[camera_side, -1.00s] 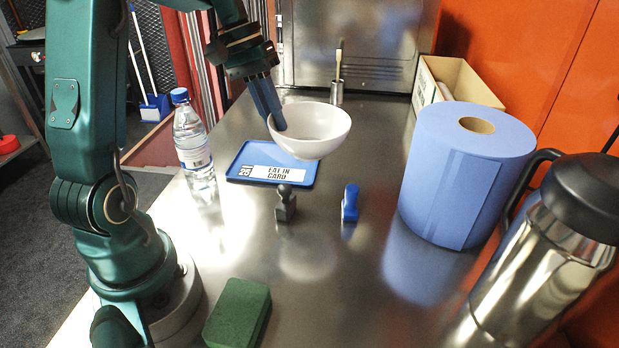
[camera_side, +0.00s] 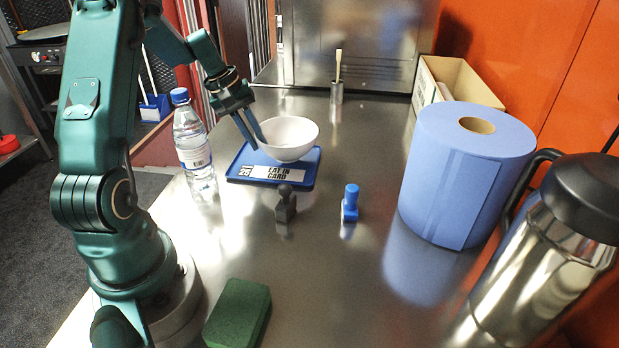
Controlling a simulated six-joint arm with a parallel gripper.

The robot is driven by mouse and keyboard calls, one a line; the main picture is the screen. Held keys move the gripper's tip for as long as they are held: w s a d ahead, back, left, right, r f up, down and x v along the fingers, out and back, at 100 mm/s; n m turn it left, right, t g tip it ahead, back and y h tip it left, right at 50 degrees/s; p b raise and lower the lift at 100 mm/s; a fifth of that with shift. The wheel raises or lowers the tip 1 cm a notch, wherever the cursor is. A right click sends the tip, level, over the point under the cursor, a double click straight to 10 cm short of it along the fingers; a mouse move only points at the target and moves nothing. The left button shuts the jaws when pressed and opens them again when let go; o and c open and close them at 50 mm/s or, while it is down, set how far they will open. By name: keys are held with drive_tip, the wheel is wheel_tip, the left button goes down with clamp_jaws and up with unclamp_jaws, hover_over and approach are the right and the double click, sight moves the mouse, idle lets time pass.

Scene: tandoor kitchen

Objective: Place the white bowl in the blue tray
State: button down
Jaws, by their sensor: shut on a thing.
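The white bowl (camera_side: 291,139) is upright over the back right part of the blue tray (camera_side: 305,176). I cannot tell whether its base touches the tray or hangs just above it. My gripper (camera_side: 258,143) is shut on the bowl's left rim, with its fingers slanting down to it. The tray lies flat on the steel counter and holds a white card with black lettering at its front. The bowl hides part of the tray's back.
A water bottle (camera_side: 193,146) stands close to the tray's left. A dark stamp (camera_side: 286,205) and a blue stamp (camera_side: 350,203) stand in front. A large blue paper roll (camera_side: 462,180), a steel flask (camera_side: 545,255) and a green sponge (camera_side: 238,312) are farther off.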

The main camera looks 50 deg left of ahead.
drive_tip(key=shift+f, duration=1)
drive_tip(key=shift+f, duration=0.1)
drive_tip(key=c, duration=0.9)
unclamp_jaws()
drive_tip(key=v, duration=1.1)
drive_tip(key=s+d+r+m+y, duration=0.1)
drive_tip(key=d+r+m, duration=0.15)
drive_tip(key=d, duration=0.55)
drive_tip(key=s+d+r+m, duration=0.15)
drive_tip(key=d+m, duration=0.25)
drive_tip(key=d, duration=0.4)
drive_tip(key=s+d+m, duration=0.2)
drive_tip(key=d, duration=0.1)
drive_tip(key=s+d+f+m+t, duration=0.1)
drive_tip(key=s+d+m, duration=0.1)
drive_tip(key=s+d, duration=0.1)
drive_tip(key=s+d+m, duration=0.2)
drive_tip(key=d, duration=0.1)
drive_tip(key=shift+s+d+f+m+t+y, duration=0.2)
drive_tip(key=shift+d+f+m+t+y, duration=0.1)
drive_tip(key=shift+f+t+y, duration=0.1)
